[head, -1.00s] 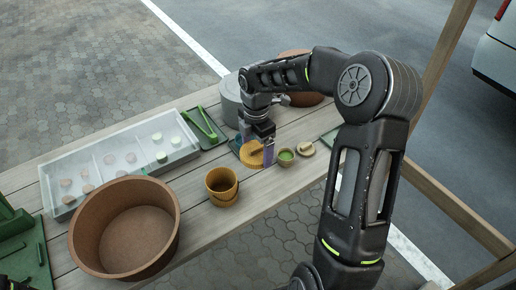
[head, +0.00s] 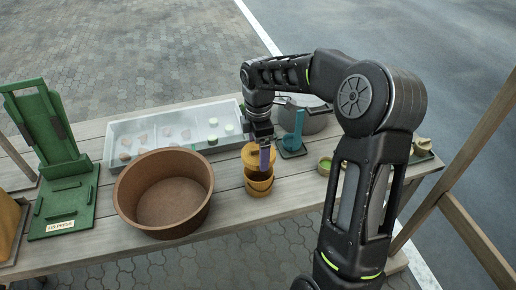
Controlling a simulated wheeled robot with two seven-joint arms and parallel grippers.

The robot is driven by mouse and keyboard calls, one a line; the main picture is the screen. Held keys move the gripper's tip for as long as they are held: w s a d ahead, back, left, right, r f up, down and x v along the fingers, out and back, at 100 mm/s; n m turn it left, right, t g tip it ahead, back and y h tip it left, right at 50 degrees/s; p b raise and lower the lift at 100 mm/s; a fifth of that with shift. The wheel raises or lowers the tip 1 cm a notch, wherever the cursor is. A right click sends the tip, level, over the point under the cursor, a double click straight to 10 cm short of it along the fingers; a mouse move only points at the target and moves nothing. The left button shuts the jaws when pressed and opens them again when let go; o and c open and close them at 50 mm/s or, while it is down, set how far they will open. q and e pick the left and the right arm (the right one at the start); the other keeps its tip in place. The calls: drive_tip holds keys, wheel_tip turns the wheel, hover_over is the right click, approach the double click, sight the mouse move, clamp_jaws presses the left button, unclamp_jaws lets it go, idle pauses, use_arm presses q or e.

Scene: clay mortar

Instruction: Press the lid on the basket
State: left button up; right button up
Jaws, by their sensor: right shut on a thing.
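The small woven ochre basket (head: 259,188) stands upright on the wooden table, right of the large brown tub. My right gripper (head: 261,153) is shut on the round ochre lid (head: 251,155) and holds it over the basket. I cannot tell whether the lid touches the rim; a gripper finger hides part of both. A green press (head: 62,205) labelled "LID PRESS" stands at the left of the table, its tall green part raised. My left gripper is out of view.
The brown tub (head: 135,203) stands between press and basket. A small green-filled bowl (head: 325,165) is to the right.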

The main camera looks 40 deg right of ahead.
drive_tip(key=shift+f, duration=0.1)
wheel_tip(320, 180, down, 4)
drive_tip(key=b, duration=0.3)
drive_tip(key=shift+f+b, duration=0.6)
drive_tip(key=shift+f, duration=0.1)
idle(1.0)
drive_tip(key=shift+f, duration=0.5)
idle(1.2)
drive_tip(key=o, duration=1.1)
drive_tip(key=shift+c, duration=0.2)
